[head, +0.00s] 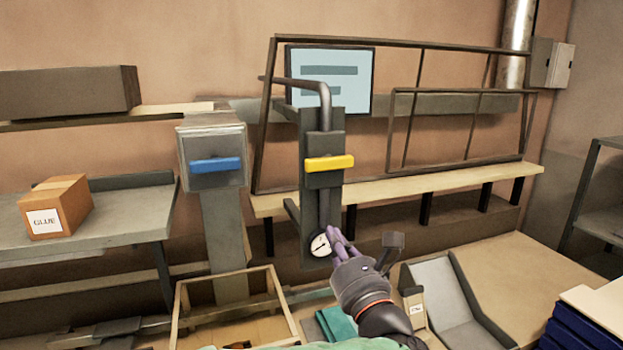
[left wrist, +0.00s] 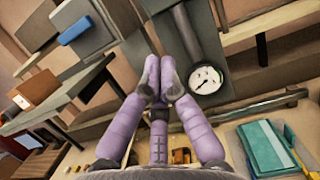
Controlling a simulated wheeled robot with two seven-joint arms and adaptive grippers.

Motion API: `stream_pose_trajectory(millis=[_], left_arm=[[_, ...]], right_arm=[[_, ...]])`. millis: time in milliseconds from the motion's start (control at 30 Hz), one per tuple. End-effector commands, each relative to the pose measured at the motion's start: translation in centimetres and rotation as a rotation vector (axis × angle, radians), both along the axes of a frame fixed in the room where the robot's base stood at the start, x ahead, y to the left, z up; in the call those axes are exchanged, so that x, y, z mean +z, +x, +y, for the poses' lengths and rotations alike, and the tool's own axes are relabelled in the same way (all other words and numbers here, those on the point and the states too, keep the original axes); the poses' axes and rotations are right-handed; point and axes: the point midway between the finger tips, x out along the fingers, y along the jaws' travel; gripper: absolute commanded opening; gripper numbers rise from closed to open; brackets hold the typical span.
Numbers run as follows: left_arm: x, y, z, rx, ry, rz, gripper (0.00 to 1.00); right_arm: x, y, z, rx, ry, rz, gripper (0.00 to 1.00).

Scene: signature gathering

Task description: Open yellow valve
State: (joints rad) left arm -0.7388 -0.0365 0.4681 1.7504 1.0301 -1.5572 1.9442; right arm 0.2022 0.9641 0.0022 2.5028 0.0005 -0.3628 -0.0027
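The yellow valve handle (head: 330,163) sits level across a dark upright post (head: 310,215) in the head view. A bent dark pipe (head: 325,105) comes down above it, and a round white gauge (head: 320,244) is low on the post. My left gripper (head: 336,236) is below the yellow handle, in front of the post beside the gauge, and apart from the handle. In the left wrist view, its purple fingertips (left wrist: 160,78) come together with nothing seen between them; the gauge (left wrist: 206,79) is to their right. The yellow handle does not show there. My right gripper is not in view.
A blue handle (head: 215,164) on a grey stand is left of the yellow one. A cardboard glue box (head: 55,207) rests on the left bench. A wooden frame (head: 178,310) and teal item (head: 341,321) are low in front. Space before the yellow handle looks clear.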

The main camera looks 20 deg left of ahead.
Motion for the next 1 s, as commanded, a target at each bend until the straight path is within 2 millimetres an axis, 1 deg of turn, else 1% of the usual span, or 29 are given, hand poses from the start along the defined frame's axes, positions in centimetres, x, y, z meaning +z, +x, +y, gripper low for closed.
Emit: stream_pose_trajectory(millis=[300,467,567,1000], left_arm=[[0.0,0.0,0.0,0.0,0.0,0.0,0.0],[0.3,0.7,0.5,0.003,0.0,0.0,0.0],[0.8,1.8,1.3,0.003,-0.001,0.0,0.0],[2.7,8.3,5.7,0.005,0.002,0.001,0.0]], right_arm=[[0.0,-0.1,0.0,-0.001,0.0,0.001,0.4],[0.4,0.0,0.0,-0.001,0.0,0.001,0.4],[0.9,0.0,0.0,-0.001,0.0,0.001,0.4],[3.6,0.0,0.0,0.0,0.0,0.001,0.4]])
